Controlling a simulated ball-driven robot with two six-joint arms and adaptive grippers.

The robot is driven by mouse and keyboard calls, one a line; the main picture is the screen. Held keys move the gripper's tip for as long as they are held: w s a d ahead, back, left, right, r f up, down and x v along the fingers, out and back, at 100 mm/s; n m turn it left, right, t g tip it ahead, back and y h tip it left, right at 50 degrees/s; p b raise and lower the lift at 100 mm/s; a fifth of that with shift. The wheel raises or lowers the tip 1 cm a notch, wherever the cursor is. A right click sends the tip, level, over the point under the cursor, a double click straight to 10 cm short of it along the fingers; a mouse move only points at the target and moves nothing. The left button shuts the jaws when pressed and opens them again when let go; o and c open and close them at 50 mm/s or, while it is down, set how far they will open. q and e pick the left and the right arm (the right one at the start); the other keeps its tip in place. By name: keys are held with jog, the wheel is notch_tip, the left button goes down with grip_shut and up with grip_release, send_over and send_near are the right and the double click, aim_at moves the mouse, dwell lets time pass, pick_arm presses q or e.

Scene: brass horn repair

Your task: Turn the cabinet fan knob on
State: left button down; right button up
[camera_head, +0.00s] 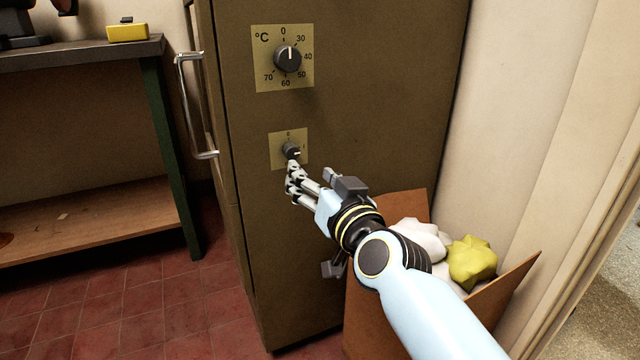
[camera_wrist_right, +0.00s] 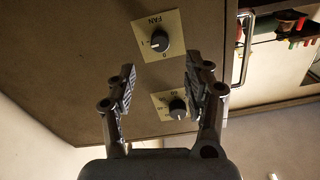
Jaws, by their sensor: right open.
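The small dark fan knob (camera_head: 291,150) sits on a pale square plate (camera_head: 276,153) on the brown cabinet front (camera_head: 365,85). In the right wrist view the fan knob (camera_wrist_right: 160,40) appears upside down on a plate marked FAN, 0 and 1. Its light pointer mark faces the 1 side. My right gripper (camera_head: 292,177) is just below the knob in the head view, its fingertips overlapping the plate's lower edge. Its jaws are open and empty (camera_wrist_right: 160,86); the knob shows beyond the tips. Contact cannot be told. My left gripper is out of view.
A larger temperature knob (camera_head: 288,57) sits above, its pointer up near 0. A metal handle (camera_head: 191,105) sticks out at the cabinet's left. A cardboard box (camera_head: 385,318) with crumpled white and yellow stuff stands at lower right. A workbench (camera_head: 75,52) stands left.

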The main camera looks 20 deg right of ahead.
jog(key=shift+s, duration=1.4)
